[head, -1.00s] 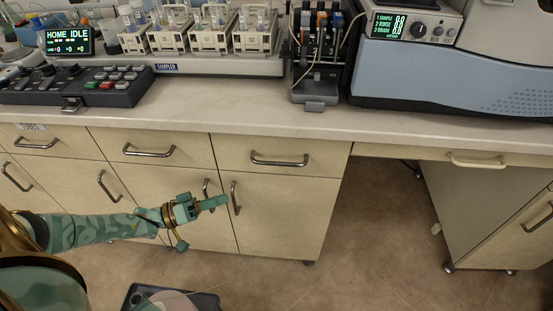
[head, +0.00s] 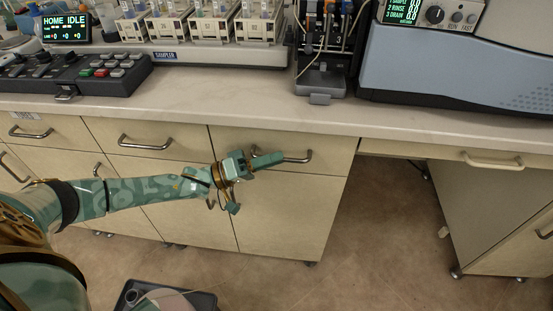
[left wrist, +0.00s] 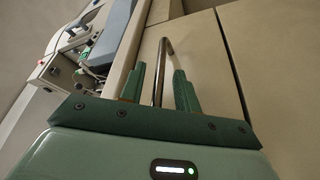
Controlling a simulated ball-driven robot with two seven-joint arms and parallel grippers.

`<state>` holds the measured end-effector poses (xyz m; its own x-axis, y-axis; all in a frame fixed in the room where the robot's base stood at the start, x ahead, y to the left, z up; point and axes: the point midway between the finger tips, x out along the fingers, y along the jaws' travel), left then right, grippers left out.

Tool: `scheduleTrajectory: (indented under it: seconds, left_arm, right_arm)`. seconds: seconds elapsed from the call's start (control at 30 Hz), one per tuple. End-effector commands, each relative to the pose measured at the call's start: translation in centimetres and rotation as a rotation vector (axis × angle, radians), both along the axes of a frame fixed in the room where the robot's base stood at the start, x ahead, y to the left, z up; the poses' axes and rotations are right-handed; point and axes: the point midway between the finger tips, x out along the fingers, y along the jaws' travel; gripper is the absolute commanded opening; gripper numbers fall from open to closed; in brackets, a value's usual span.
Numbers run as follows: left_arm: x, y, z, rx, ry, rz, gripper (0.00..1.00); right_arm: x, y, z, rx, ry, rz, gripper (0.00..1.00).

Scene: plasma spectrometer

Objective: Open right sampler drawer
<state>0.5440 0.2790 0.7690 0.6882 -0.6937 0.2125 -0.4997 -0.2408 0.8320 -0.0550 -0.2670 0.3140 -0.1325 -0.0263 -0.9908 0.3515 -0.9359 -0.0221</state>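The right sampler drawer (head: 333,153) is the pale front under the right part of the counter, flush with the cabinet and shut. Its metal bar handle (head: 303,158) shows to the right of my left gripper (head: 267,160), which covers the handle's left part. In the left wrist view, the handle (left wrist: 161,62) runs between the two green fingers of the gripper (left wrist: 160,82). The fingers are apart with a gap on each side of the bar, so the gripper is open around it. My right gripper is in no view.
The counter edge (head: 230,120) overhangs just above the drawer. A cabinet door (head: 290,215) lies below it, and another drawer (head: 160,140) is to the left. A dark tray (head: 200,300) is on the floor. Open floor lies to the right.

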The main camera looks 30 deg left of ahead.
Motion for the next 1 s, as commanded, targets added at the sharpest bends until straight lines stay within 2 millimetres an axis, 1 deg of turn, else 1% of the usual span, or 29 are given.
scheduleTrajectory:
  seconds: [0.13,0.37,0.4,0.47,0.5,0.53,0.8,0.93,0.97,1.0]
  left_arm:
    - [0.6,-0.7,0.2,-0.001,-0.001,-0.001,0.32]
    - [0.7,-0.7,0.3,0.001,-0.001,0.0,0.32]
    - [0.7,-0.7,0.3,0.001,-0.001,0.0,0.29]
    - [0.7,-0.7,0.2,0.001,-0.001,0.0,0.13]
    - [0.7,-0.7,0.2,0.001,-0.001,0.0,0.02]
    - [0.7,-0.7,0.2,0.001,-0.001,0.0,0.0]
    - [0.3,-0.8,0.3,0.001,0.001,0.001,0.0]
    - [-0.7,-1.3,0.5,0.0,0.0,-0.001,0.0]
    - [-1.1,-1.5,0.6,0.0,0.001,-0.001,0.0]
    - [-1.7,-1.8,0.7,0.0,0.001,-0.001,0.0]
  right_arm:
    - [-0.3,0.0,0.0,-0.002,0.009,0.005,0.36]
    - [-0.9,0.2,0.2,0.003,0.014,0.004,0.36]
    - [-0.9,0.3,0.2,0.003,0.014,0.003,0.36]
    - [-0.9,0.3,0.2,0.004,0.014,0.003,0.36]
    - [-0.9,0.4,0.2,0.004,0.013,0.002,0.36]
    - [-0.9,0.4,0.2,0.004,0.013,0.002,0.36]
    - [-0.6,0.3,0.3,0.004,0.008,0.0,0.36]
    - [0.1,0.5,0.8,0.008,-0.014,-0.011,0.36]
    - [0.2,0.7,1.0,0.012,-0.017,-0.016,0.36]
    - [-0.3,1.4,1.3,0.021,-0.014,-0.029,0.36]
